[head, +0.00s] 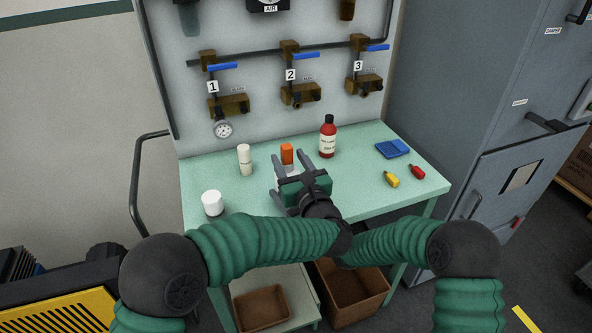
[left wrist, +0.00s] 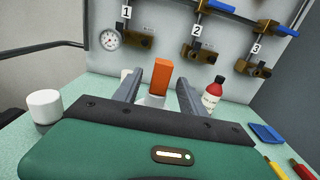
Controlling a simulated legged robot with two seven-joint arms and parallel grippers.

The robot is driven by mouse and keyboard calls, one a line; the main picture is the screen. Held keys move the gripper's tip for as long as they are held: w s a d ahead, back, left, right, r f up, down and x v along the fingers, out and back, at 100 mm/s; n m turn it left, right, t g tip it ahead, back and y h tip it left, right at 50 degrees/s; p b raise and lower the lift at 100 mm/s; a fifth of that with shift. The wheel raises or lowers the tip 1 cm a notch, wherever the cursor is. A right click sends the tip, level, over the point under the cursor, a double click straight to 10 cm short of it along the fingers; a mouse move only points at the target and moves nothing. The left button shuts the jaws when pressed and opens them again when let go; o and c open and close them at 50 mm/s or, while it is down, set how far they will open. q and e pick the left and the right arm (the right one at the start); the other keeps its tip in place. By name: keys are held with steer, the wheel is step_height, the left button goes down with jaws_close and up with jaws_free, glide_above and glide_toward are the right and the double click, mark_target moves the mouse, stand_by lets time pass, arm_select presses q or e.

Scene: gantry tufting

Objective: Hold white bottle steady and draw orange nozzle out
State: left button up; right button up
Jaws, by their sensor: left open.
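The orange nozzle (head: 287,153) stands upright on top of a white bottle (head: 286,169) on the mint-green table. In the left wrist view the nozzle (left wrist: 161,76) rises between my two grey fingers, with the top of the white bottle (left wrist: 153,101) below it. My left gripper (head: 290,160) is open and points at the bottle, with one finger to each side in the picture. I cannot tell whether the fingers touch it. The gripper hides the bottle's lower part. My right arm comes in from the right, but its gripper is hidden behind my left arm.
A slim cream bottle (head: 244,160) and a white jar (head: 212,203) stand to the left. A red bottle (head: 327,140) stands close on the right. A blue tray (head: 392,148), a yellow item (head: 391,180) and a red item (head: 417,172) lie further right. A valve panel (head: 270,110) rises behind.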

mark_target(286, 145)
arm_select(q)
steer(key=shift+x, duration=1.2)
jaws_close()
steer(key=c, duration=0.8)
jaws_free()
jaws_close()
steer(key=shift+r, duration=0.15)
steer(key=shift+r, duration=1.65)
